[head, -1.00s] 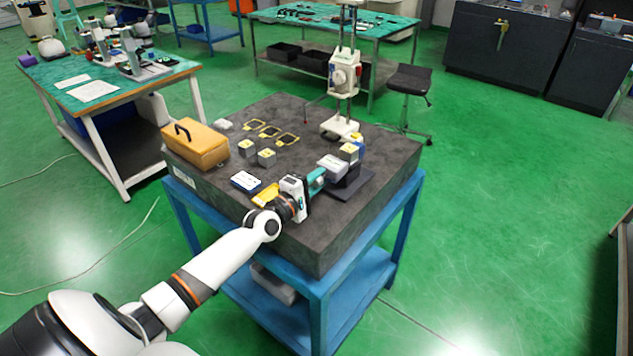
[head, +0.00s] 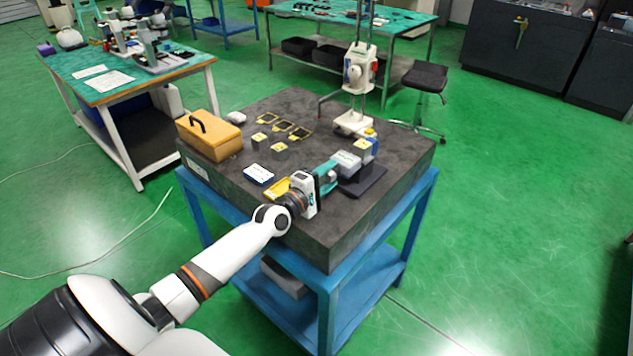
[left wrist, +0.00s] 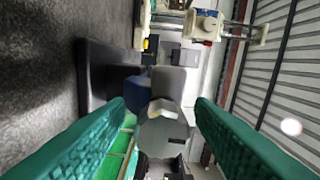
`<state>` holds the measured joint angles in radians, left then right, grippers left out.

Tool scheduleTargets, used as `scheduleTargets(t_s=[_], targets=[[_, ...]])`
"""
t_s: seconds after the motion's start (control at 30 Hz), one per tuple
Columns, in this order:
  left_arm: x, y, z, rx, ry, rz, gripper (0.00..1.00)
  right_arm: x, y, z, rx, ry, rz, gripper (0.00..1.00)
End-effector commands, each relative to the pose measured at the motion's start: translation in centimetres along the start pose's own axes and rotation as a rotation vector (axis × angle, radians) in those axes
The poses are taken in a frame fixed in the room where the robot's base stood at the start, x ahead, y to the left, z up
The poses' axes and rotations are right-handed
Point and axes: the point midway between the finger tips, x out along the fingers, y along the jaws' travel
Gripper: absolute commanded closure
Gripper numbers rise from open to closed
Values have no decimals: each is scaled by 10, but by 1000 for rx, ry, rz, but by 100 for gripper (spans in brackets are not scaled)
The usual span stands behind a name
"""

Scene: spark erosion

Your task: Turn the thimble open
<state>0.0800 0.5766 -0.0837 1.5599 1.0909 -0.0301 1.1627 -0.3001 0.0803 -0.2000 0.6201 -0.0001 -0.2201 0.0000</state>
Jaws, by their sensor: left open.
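My left gripper (head: 328,172) is open, its teal fingers pointing at a small grey-white device (head: 348,160) above a dark base plate (head: 364,184) on the stone table. In the left wrist view the fingers (left wrist: 165,125) frame a pale rounded grey part (left wrist: 162,107), which may be the thimble; I cannot read any marks on it. A grey block (left wrist: 168,82) and a blue part (left wrist: 137,93) lie behind it. I cannot tell whether the fingers touch anything. The gripper hides part of the device in the head view. My right gripper is not in view.
The dark stone table (head: 330,215) also holds an orange case (head: 212,140), a blue-and-white box (head: 258,174), small yellow-topped blocks (head: 279,146) and flat yellow-edged frames (head: 283,126). A tall white stand (head: 358,75) rises at the back. The table's front corner is clear.

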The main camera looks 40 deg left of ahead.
Motion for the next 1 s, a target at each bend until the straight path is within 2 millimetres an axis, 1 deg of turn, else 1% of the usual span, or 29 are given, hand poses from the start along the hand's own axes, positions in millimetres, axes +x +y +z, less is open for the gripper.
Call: scheduleTargets(t_s=[0.17, 0.4, 0.53, 0.7, 1.0], targets=[[-29, 3, 0, 0, 0, 3, 51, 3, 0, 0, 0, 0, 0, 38], [-78, 4, 0, 0, 0, 4, 51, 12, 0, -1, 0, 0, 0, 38], [-98, 4, 0, 0, 0, 4, 51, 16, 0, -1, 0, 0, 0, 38], [-112, 2, 0, 0, 1, 3, 51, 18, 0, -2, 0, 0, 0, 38], [-115, 0, 0, 0, 0, 1, 51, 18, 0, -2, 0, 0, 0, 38]])
